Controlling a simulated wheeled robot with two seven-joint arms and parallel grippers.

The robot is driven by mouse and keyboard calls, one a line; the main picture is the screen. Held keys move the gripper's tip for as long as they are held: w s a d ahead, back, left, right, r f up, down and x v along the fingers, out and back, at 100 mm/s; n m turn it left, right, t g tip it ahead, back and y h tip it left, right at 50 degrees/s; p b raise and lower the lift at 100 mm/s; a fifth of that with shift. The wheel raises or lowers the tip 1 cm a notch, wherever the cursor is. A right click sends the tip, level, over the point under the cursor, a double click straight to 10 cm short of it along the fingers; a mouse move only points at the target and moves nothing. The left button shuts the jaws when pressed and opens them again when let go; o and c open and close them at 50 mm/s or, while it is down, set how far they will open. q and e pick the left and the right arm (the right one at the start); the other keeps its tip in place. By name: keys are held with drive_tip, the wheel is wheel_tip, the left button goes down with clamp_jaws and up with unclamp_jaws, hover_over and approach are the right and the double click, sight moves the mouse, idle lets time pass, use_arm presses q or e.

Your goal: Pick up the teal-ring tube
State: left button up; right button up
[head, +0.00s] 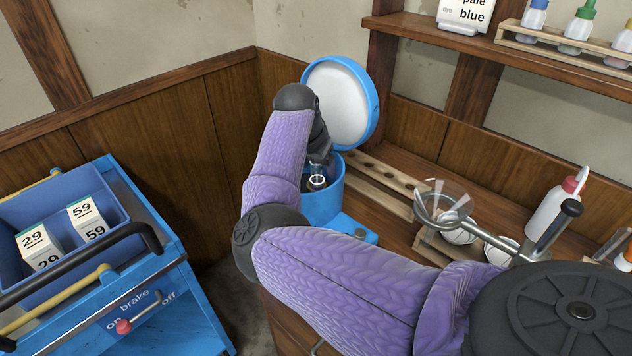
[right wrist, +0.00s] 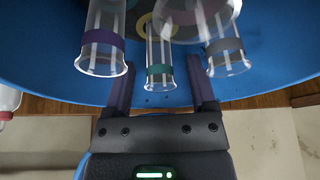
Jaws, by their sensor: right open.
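The teal-ring tube (right wrist: 160,50) is a clear glass tube with a teal band near its rim. In the right wrist view it is at the middle, between the two spread fingers of my right gripper (right wrist: 162,72). I see a gap on both sides of it. In the head view my right gripper (head: 322,158) reaches down into the opening of the round blue vessel (head: 322,205), where a glass rim (head: 316,181) shows; its ring colour cannot be told there. My left gripper is not in view.
A purple-ring tube (right wrist: 103,40) and a grey-ring tube (right wrist: 226,52) stand close on either side. The vessel's blue lid (head: 341,100) is raised behind my gripper. A wooden rack (head: 378,185) with holes lies to its right. A blue cart (head: 95,250) is at left.

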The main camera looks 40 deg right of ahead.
clamp_jaws()
wheel_tip(320, 180, up, 10)
drive_tip(key=shift+r+p, duration=0.1)
drive_tip(key=shift+p, duration=1.15)
use_arm(q)
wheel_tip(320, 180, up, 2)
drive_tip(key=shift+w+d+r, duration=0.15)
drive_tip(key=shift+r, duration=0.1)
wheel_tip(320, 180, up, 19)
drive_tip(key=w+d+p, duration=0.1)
drive_tip(key=p, duration=1.8)
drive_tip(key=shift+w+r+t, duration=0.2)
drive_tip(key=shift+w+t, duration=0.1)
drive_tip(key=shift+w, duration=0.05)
use_arm(e)
wheel_tip(320, 180, up, 16)
